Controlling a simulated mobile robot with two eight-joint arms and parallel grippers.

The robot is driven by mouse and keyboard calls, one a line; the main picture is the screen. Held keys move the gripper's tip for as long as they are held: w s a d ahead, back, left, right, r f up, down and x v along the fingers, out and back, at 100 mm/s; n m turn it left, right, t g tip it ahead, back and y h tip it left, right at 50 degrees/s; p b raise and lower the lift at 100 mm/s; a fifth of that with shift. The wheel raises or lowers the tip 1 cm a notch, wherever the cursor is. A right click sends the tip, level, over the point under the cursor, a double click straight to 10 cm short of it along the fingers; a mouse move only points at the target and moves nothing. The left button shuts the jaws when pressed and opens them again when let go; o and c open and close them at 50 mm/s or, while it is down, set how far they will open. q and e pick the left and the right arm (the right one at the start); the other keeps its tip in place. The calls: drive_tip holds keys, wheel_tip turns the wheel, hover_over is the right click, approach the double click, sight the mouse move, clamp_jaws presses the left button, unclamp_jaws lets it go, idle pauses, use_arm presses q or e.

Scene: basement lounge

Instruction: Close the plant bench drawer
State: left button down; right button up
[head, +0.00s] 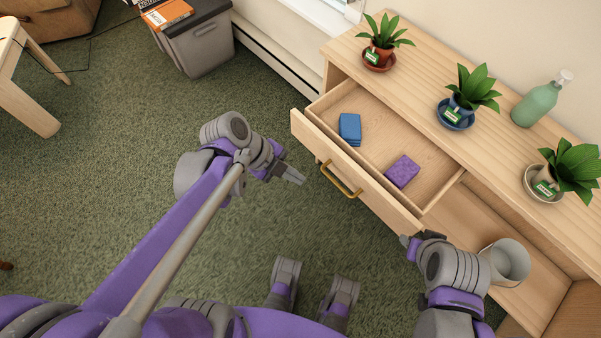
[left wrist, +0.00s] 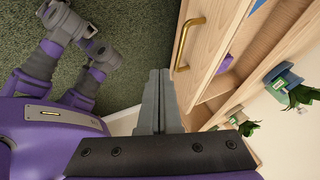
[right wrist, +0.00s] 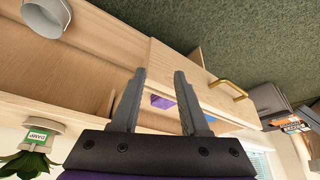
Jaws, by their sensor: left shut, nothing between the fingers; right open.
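The plant bench drawer (head: 385,195) stands pulled out from the wooden plant bench (head: 420,60). A blue block-like item (head: 350,129) and a purple one (head: 402,171) lie inside it. A brass handle (head: 341,180) is on its front, and also shows in the left wrist view (left wrist: 187,42). My left gripper (head: 298,177) is shut and empty, just left of the drawer front and apart from the handle. My right gripper (head: 405,240) is near the drawer front's right corner; in the right wrist view its open fingers (right wrist: 160,80) point toward the drawer. I cannot tell whether it touches.
Several potted plants, one in a blue pot (head: 456,112), and a green bottle (head: 540,102) stand on the bench top. A grey bucket (head: 507,262) sits in the open shelf at right. A grey bin (head: 198,45) stands at the back left. Green carpet left of the drawer is clear.

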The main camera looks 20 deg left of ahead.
use_arm(q)
drive_tip(key=w+d+f+b, duration=0.2)
drive_tip(key=w+d+f, duration=0.2)
drive_tip(key=d+f, duration=0.2)
drive_tip(key=shift+w+f+b, duration=0.35)
drive_tip(key=shift+w+f, duration=0.05)
drive_tip(key=shift+f, duration=0.2)
drive_tip(key=shift+w, duration=0.1)
hover_over(375, 142)
drive_tip(key=shift+w, duration=0.15)
idle(0.7)
